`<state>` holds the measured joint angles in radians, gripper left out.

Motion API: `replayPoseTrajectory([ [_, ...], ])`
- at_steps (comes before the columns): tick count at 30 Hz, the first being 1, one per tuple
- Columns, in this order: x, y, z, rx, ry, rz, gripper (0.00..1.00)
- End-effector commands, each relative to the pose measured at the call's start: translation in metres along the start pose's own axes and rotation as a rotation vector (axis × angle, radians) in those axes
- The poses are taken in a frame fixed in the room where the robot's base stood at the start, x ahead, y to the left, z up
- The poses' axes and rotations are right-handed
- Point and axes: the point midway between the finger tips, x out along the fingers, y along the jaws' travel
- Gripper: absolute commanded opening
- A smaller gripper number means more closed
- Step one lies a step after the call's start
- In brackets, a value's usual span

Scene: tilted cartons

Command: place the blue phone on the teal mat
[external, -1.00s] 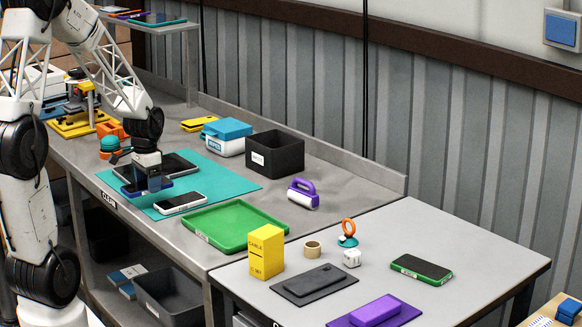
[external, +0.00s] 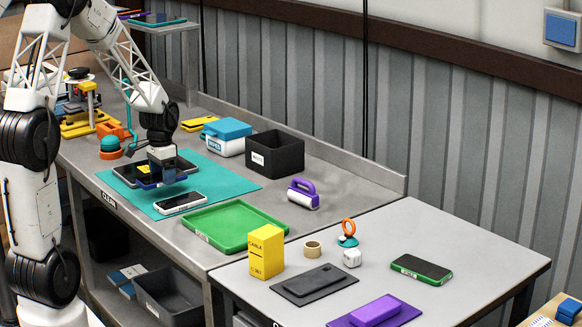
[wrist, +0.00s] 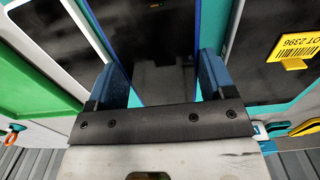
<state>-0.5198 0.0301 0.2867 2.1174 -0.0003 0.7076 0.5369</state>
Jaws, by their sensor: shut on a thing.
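My gripper (external: 162,178) is shut on the blue phone (external: 146,184), which lies between the fingers, dark screen up. In the wrist view the phone (wrist: 152,45) shows its blue edges between the two blue-grey fingertips of my gripper (wrist: 163,82). The phone is over the teal mat (external: 225,180), between a white phone and a dark tablet-like item. It looks low and close to the mat, but I cannot tell whether it touches. My gripper hides part of it in the external view.
The white phone (external: 181,203) lies on the mat in front. The dark item (external: 128,171) with a yellow label (wrist: 295,47) lies behind. A green tray (external: 235,226) and black bin (external: 275,154) stand to the right. The mat's right part is bare.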

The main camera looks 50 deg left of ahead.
Motion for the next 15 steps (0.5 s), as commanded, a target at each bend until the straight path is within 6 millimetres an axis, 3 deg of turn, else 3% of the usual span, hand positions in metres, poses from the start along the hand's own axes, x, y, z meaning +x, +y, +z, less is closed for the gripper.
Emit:
replayPoseTrajectory([
  [5, 0.002, 0.0, 0.0, 0.0, 0.0, 0.0, 0.47],
  [15, 0.031, 0.0, 0.0, 0.0, 0.0, 0.0, 0.47],
])
